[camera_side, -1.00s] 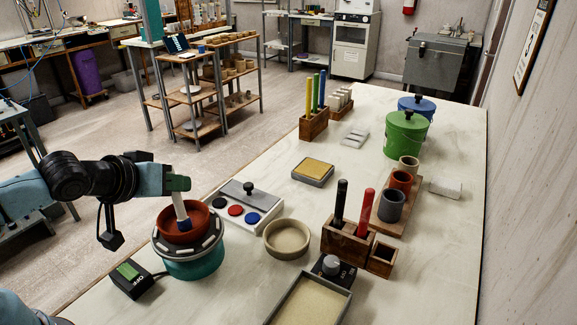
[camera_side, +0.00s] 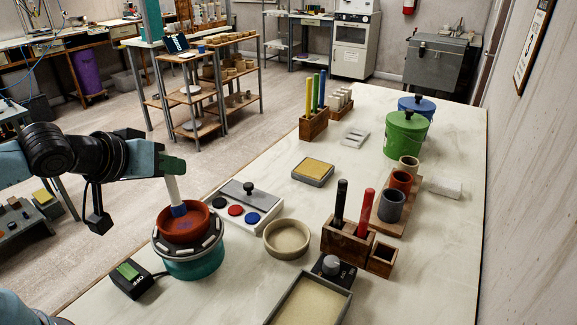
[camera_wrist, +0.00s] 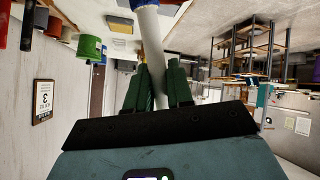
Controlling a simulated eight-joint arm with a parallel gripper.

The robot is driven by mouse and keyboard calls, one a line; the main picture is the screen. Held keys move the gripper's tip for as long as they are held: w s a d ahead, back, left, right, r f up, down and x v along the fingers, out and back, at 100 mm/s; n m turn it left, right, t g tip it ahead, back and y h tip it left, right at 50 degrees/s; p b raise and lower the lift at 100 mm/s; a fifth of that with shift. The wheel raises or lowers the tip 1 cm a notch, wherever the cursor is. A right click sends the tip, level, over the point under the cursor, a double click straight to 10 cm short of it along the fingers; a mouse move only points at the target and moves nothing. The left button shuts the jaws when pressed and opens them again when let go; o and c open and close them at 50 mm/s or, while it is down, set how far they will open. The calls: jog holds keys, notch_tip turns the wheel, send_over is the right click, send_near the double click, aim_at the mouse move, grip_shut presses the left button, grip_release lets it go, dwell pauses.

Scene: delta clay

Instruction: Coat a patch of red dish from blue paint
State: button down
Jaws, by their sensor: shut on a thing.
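The red dish (camera_side: 181,231) sits on the teal-based turntable (camera_side: 192,262) with a grey top. My gripper (camera_side: 172,165) is shut on a white-handled brush (camera_side: 173,190) with a blue tip (camera_side: 179,210). The brush points down and the tip is over the dish, by its far rim; I cannot tell whether it touches. In the wrist view my gripper (camera_wrist: 158,88) holds the white brush handle (camera_wrist: 151,45) between green fingers. The blue paint (camera_side: 252,216) is the right-hand well of the white palette (camera_side: 263,202), beside black and red wells.
A beige bowl (camera_side: 287,239) stands right of the turntable. A switch box (camera_side: 134,279) lies in front left. A wooden holder (camera_side: 346,243) with black and red tools is further right, and a sand-coloured tray (camera_side: 309,304) is in front.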

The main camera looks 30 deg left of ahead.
jog(key=shift+r, duration=0.9)
jog(key=shift+r, duration=1.55)
jog(key=shift+s+d+f, duration=0.1)
jog(key=shift+s+f, duration=0.05)
jog(key=shift+f, duration=0.35)
jog(key=shift+s+d+f, duration=0.1)
jog(key=shift+s+f, duration=0.05)
jog(key=shift+f, duration=0.3)
jog(key=shift+w+a+f, duration=0.1)
jog(key=shift+a+f, duration=0.1)
jog(key=shift+f, duration=1.2)
jog(key=shift+a+f, duration=0.15)
jog(key=shift+f, duration=1.2)
